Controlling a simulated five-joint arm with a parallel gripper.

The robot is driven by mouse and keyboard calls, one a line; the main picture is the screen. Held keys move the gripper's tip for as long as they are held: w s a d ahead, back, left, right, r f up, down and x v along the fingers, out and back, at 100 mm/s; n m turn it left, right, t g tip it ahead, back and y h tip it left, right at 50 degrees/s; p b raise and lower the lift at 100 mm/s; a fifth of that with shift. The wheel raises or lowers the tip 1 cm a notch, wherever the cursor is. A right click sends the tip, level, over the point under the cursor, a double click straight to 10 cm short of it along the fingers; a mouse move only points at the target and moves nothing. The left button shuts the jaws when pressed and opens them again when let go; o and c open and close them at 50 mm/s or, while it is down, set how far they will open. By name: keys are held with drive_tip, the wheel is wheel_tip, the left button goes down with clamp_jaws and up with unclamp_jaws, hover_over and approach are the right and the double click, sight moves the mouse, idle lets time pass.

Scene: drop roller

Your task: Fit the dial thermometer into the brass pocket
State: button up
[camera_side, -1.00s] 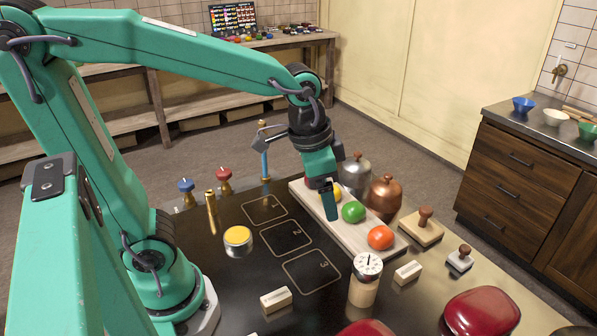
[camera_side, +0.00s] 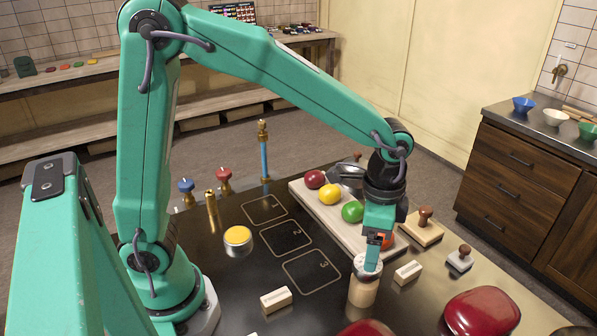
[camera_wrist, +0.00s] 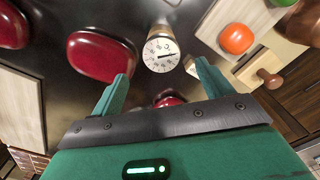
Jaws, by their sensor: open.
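The dial thermometer (camera_side: 362,268), with a round white face, stands upright in a pale wooden holder (camera_side: 362,293) at the front right of the dark table. Its dial (camera_wrist: 160,54) faces up in the wrist view; its stem is hidden. My gripper (camera_side: 371,263) is over the dial, pointing down and partly covering it in the side view. In the wrist view my gripper (camera_wrist: 160,84) is open and empty, with the dial just beyond and between the fingertips. An upright brass tube (camera_side: 211,212), apparently the pocket, stands at the far left; its opening is too small to make out.
A board (camera_side: 320,215) with several fruits lies behind my gripper. A white block (camera_side: 408,272) and a stamp (camera_side: 460,260) are to the right. Red shiny objects (camera_side: 481,312) stand in front. A yellow-topped tin (camera_side: 238,238) is near the brass tube. The marked squares (camera_side: 285,238) are empty.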

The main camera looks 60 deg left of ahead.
drive_tip(key=shift+a+f, duration=0.15)
drive_tip(key=shift+f, duration=3.7)
drive_tip(key=c, duration=1.1)
drive_tip(key=shift+r, duration=0.1)
drive_tip(key=shift+r, duration=4.95)
